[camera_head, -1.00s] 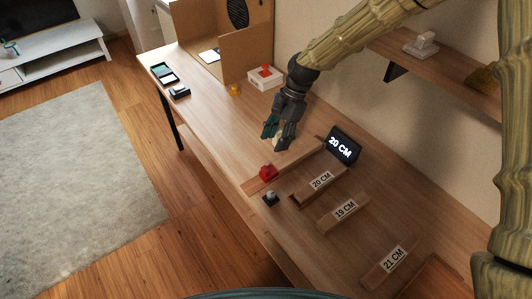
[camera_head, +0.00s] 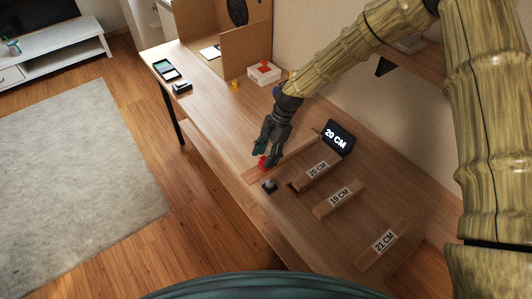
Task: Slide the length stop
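The length stop looks to be the small red block (camera_head: 263,164) on a wooden rail (camera_head: 300,149) that lies across the table. My gripper (camera_head: 265,153) points down right at the red block and covers part of it. Whether the fingers touch the block, and how far apart they are, is too small to tell. A black display (camera_head: 338,138) at the rail's far end reads "20 CM".
Wooden pieces labelled 20 CM (camera_head: 318,170), 19 CM (camera_head: 340,195) and 21 CM (camera_head: 384,241) lie to the right. A small dark device (camera_head: 270,186) sits near the front edge.

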